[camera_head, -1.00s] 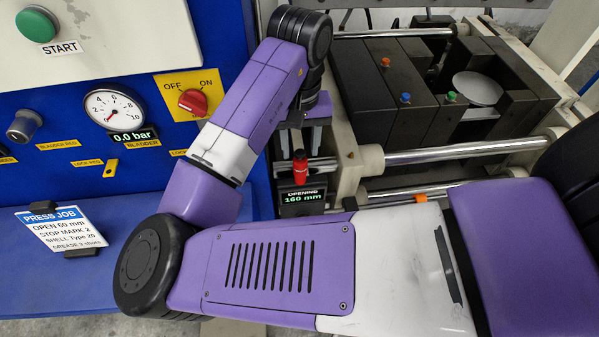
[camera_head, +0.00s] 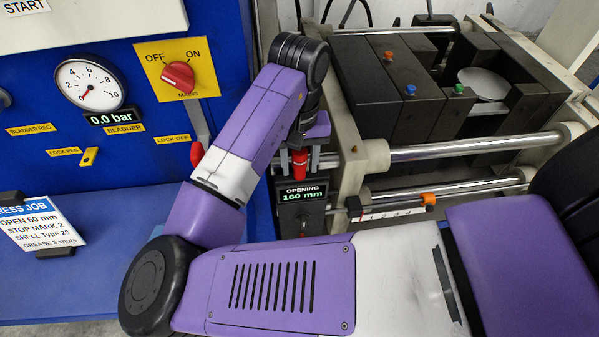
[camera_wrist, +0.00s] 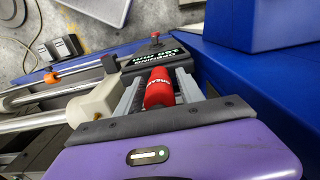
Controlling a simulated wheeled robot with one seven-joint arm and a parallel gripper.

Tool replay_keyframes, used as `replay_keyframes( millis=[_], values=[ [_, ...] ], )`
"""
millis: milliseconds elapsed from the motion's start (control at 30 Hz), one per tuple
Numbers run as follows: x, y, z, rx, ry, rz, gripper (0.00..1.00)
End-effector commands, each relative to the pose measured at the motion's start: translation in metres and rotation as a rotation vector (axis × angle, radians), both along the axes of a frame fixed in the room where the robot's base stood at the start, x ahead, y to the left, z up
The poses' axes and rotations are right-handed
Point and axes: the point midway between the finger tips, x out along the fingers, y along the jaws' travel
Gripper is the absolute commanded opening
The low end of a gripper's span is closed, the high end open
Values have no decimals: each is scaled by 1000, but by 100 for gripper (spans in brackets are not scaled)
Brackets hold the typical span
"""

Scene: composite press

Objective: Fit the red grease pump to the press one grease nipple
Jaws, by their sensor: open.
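The red grease pump (camera_head: 300,163) stands above the black opening display at the near left end of the press. My gripper (camera_head: 300,156) is open, pointing down, with one grey finger on each side of the pump's upper part. In the wrist view my gripper (camera_wrist: 160,92) has the pump between its two fingers. The left finger is close to it; contact cannot be told. The press (camera_head: 345,130) is beside the gripper on the right. I cannot make out its grease nipple in either view.
The opening display (camera_head: 303,193) reads 160 mm, just below the pump. Steel tie bars (camera_head: 470,148) run right from the press. The blue control cabinet (camera_head: 120,165) stands left, with a red-handled lever (camera_head: 197,150) near my arm. A job card (camera_head: 42,225) stands on the blue ledge.

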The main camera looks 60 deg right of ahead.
Motion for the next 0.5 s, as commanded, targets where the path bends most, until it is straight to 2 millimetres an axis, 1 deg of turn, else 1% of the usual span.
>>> replay_keyframes(
  millis=[167,200,267,400,433,500],
  values=[
    [0,0,0,0,0,0,45],
    [0,0,0,0,0,0,41],
    [0,0,0,0,0,0,29],
    [0,0,0,0,0,0,2],
    [0,0,0,0,0,0,0],
    [0,0,1,0,0,0,0]
  ],
)
